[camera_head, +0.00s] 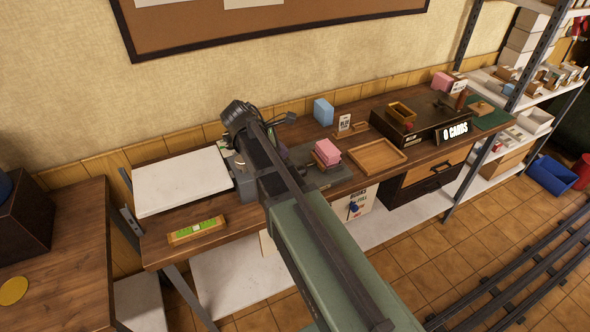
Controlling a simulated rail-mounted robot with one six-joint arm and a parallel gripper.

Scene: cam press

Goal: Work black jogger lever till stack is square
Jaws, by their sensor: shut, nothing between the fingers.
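A pink stack (327,152) sits on a low dark grey base (330,178) near the middle of the bench. Its layers look uneven, with a darker red part showing under the pink top. My own green and dark arm crosses the picture from the bottom and covers the area just left of the stack. I cannot make out the fingers of my gripper; they seem hidden behind my arm. I cannot pick out the black jogger lever for certain among the dark parts there, nor whether anything touches it.
An empty wooden tray (376,156) lies right of the stack. A blue block (323,112) stands behind. A dark box (408,131) carries a "0 CARDS" sign (455,132). A white slab (183,180) and a green-yellow level (198,231) lie at the left. Shelves (520,85) stand far right.

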